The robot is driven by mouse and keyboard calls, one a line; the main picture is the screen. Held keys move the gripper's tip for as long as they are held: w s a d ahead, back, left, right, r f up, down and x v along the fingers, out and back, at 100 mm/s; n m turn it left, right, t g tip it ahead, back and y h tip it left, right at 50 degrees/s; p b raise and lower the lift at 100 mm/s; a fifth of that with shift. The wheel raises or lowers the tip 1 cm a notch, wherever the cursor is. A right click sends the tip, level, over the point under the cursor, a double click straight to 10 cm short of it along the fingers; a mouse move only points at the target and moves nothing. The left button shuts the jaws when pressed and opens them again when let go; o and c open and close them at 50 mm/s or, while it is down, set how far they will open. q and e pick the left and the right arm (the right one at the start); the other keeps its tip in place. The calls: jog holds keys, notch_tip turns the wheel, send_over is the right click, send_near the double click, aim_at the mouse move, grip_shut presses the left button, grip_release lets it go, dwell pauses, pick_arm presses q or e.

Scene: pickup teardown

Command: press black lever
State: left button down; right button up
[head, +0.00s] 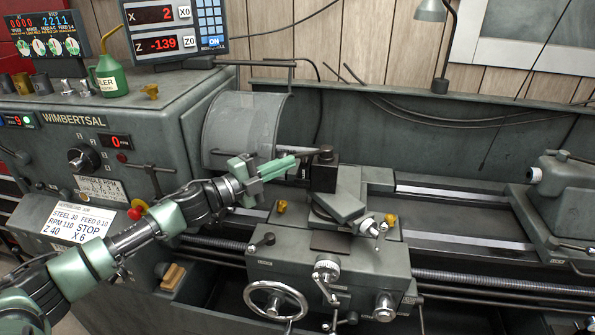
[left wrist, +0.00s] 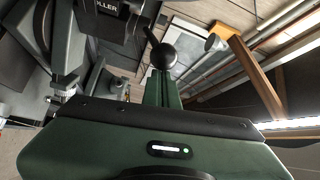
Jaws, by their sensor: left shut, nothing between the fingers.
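A black lever with a ball knob (left wrist: 163,56) shows in the left wrist view, just beyond my left fingertips. In the head view the black lever (head: 325,153) is on top of the dark tool post (head: 321,177). My left gripper (head: 295,160) reaches in from the left beside the tool post, its green fingers together and empty. In the left wrist view the shut fingers (left wrist: 162,82) point at the knob; I cannot tell whether they touch it. My right gripper is not in view.
The lathe chuck guard (head: 243,128) stands close behind my left gripper. The carriage with its handwheel (head: 275,301) is below, and the tailstock (head: 562,190) stands at the right. A green oil can (head: 109,76) is on the headstock. Free room lies over the bed between tool post and tailstock.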

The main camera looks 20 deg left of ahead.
pick_arm(q)
jog(key=shift+w+a+r, duration=0.1)
jog(key=shift+w+a, duration=0.1)
jog(key=shift+a, duration=0.45)
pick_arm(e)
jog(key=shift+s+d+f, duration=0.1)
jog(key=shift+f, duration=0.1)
